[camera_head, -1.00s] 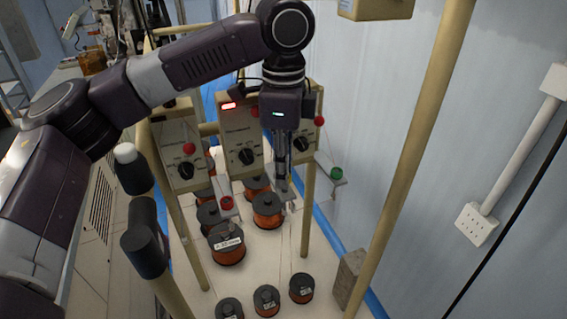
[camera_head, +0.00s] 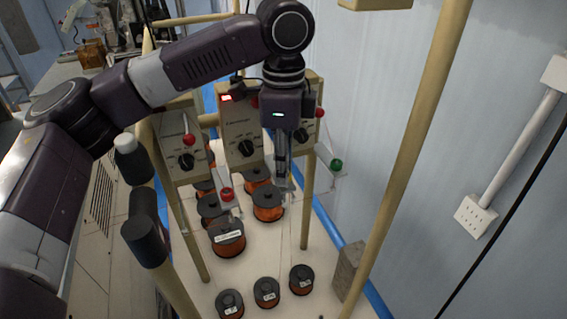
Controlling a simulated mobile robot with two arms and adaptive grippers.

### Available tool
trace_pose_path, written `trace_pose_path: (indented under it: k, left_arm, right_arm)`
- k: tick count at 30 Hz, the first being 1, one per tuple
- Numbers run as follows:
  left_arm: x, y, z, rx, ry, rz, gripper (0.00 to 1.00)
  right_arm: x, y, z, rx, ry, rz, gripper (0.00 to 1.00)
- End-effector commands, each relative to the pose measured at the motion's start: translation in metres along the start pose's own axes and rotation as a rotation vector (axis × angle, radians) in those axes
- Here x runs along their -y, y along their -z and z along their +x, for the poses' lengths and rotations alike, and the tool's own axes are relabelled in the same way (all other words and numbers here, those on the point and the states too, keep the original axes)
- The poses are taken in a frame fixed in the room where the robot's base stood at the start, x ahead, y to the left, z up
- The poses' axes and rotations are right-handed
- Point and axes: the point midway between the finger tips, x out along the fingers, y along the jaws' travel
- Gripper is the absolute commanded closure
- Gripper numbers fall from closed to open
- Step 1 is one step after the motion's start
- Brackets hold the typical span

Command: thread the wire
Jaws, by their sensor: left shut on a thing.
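My left gripper (camera_head: 285,184) hangs in the middle of the camera_head view, in front of the beige control boxes and above the spools. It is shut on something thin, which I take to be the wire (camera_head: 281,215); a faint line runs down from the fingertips. The held end is too small to make out. Copper-coloured wire spools (camera_head: 268,207) with black tops stand below and left of the gripper. A green pulley (camera_head: 336,164) sits on an arm to the right. A red pulley (camera_head: 226,194) is to the left. My right gripper is not in view.
Beige posts rise at left and right, the right post (camera_head: 408,140) close to the camera. Smaller spools (camera_head: 266,292) stand at the front beside a grey block (camera_head: 347,271). The wall is at the right.

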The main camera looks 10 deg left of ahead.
Motion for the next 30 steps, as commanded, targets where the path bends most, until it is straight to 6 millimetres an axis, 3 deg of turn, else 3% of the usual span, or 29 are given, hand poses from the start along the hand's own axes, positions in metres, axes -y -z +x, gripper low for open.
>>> trace_pose_path:
  k: [14, 15, 20, 30]
  left_arm:
    - [-0.0001, -0.0003, 0.0076, 0.001, 0.000, -0.001, 0.90]
    - [-0.0001, -0.0003, 0.0077, 0.001, -0.001, 0.000, 0.82]
    - [-0.0002, -0.0002, 0.0076, 0.001, -0.001, 0.000, 0.64]
    - [0.0002, 0.0000, 0.0047, 0.000, 0.001, 0.000, 0.62]
  right_arm:
    - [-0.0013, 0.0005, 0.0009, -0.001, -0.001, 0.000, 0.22]
    - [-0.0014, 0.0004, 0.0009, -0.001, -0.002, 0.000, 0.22]
    - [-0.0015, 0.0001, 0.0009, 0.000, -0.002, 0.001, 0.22]
    - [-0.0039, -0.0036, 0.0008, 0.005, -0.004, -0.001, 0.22]
